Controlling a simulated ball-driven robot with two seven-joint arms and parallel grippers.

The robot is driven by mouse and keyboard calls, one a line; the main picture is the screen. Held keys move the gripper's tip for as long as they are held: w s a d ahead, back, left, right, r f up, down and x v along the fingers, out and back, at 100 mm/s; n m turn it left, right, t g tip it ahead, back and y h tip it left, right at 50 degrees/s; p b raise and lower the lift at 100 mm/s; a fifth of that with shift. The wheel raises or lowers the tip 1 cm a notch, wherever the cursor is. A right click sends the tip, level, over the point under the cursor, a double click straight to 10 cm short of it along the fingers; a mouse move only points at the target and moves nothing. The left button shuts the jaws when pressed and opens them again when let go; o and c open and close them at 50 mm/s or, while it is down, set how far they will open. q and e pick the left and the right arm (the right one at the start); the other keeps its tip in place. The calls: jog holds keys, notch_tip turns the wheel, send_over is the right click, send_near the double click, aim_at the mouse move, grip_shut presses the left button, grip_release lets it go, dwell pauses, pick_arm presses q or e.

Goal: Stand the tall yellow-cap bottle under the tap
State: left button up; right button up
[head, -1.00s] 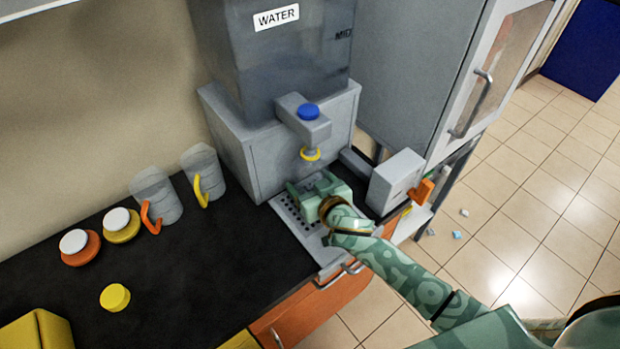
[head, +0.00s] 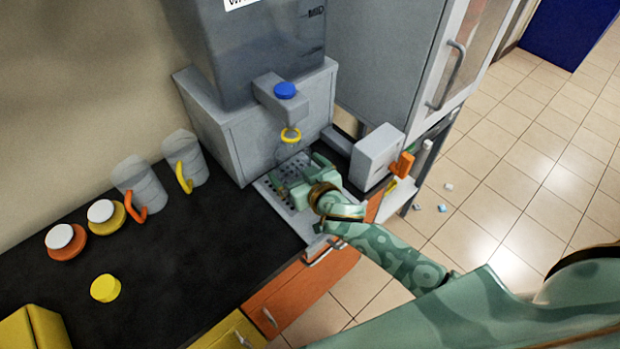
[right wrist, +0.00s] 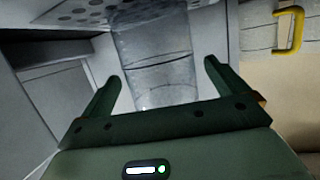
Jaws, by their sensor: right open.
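The tall clear bottle (head: 292,155) with a yellow neck ring (head: 291,135) stands upright on the perforated drip tray (head: 262,186). Its mouth is directly below the tap (head: 281,98) with the blue knob. A loose yellow cap (head: 105,288) lies on the counter. My right gripper (head: 300,173) is open, low in front of the bottle. In the right wrist view the bottle's clear body (right wrist: 157,50) shows between the spread fingers (right wrist: 160,85), with gaps on both sides. My left gripper is not in view.
A grey water tank (head: 250,45) rises behind the tap. A grey box device (head: 377,155) stands close right of the tray. Two clear jugs, orange-handled (head: 140,185) and yellow-handled (head: 186,160), and two white-lidded jars stand at left. The dark counter (head: 190,250) is clear mid-front.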

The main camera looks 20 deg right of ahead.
jog(key=p+v, duration=0.1)
jog(key=v, duration=0.8)
jog(key=shift+s+r, duration=0.15)
jog(key=shift+s, duration=0.2)
